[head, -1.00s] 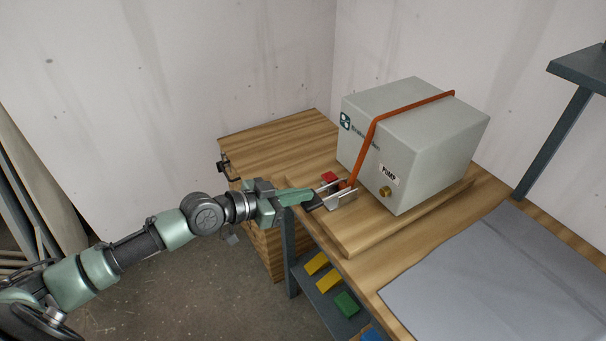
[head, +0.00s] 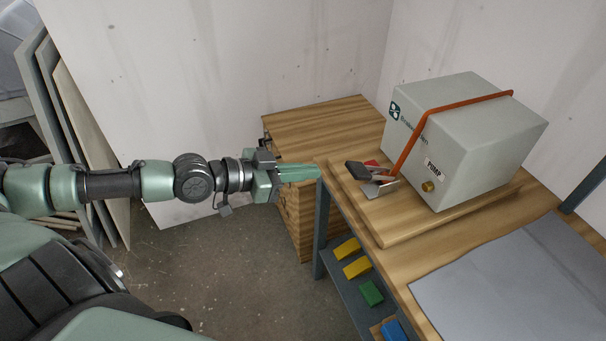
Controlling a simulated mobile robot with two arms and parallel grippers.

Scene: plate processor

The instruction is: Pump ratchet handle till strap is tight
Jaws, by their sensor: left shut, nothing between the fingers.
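The ratchet (head: 375,188) is a small metal piece with a dark handle (head: 357,168), on the wooden board at the left foot of the grey pump box (head: 476,148). The handle stands raised and points left. An orange strap (head: 408,146) runs from the ratchet up the box's front face and across its top. It looks straight, but I cannot tell how tight it is. My left gripper (head: 316,173) is shut and empty, left of the handle and apart from it. My right gripper is not in view.
The wooden board (head: 400,237) lies on the workbench. A grey mat (head: 510,275) covers the bench's front right. A wooden drawer cabinet (head: 318,128) stands behind on the left. A lower shelf (head: 345,288) holds yellow, green and blue blocks. Walls close off the back.

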